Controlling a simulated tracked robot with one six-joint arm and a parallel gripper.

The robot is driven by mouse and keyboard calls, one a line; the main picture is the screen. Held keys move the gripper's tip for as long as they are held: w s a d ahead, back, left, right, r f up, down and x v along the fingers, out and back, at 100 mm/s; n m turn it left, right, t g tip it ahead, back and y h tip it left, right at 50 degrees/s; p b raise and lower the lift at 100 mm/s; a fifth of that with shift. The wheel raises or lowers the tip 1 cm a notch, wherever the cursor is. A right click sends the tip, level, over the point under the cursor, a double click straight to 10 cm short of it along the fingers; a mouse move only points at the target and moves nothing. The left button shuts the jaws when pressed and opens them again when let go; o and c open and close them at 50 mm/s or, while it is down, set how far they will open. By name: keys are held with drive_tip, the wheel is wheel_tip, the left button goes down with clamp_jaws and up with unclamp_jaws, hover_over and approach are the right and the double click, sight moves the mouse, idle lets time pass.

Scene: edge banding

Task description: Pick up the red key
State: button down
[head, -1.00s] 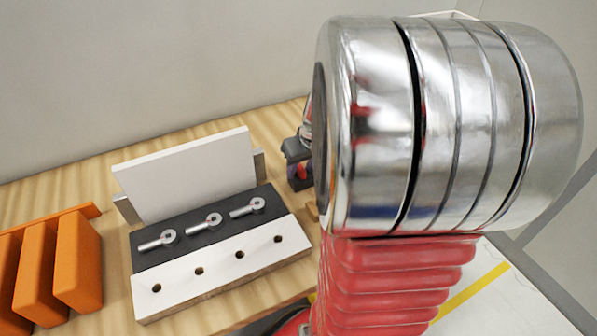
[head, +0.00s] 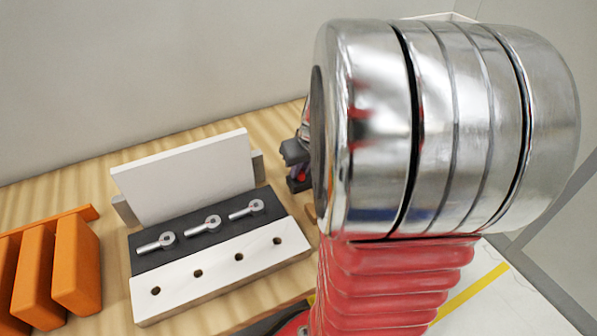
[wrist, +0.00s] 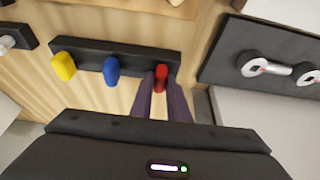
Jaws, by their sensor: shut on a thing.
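The red key (wrist: 161,71) is at the right end of a dark rack (wrist: 85,52) in the wrist view. My gripper (wrist: 161,80) has its two purple-grey fingers on either side of the key and is shut on it. The key still appears at the rack; I cannot tell whether it is lifted. A blue key (wrist: 111,71) and a yellow key (wrist: 64,66) sit to its left on the same rack.
A dark strip with several metal eye bolts (head: 202,224) lies beside a white block with holes (head: 220,266). A white upright panel (head: 187,177) stands behind them. Orange blocks (head: 77,265) stand at the left. Wooden tabletop (head: 50,190) is bare towards the back.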

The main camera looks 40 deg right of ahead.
wheel_tip(320, 180, up, 9)
drive_tip(key=shift+r, duration=0.5)
drive_tip(key=shift+s, duration=0.1)
idle(1.2)
